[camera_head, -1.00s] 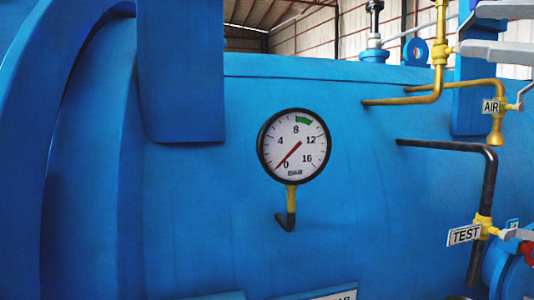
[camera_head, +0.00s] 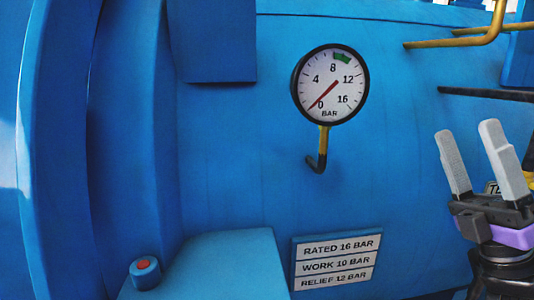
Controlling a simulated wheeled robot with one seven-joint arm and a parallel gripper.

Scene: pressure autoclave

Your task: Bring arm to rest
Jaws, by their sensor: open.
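My gripper (camera_head: 472,158) is at the lower right of the head view. Its two light grey fingers point up and stand apart, with nothing between them. A round pressure gauge (camera_head: 330,84) sits on the vessel, up and left of my gripper. Its red needle points near 0.
Brown-yellow pipes (camera_head: 455,41) and a black pipe (camera_head: 485,93) stick out at the upper right, close above my gripper. A rating plate (camera_head: 335,260) is low on the vessel. A red-centred button (camera_head: 145,272) is at the lower left.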

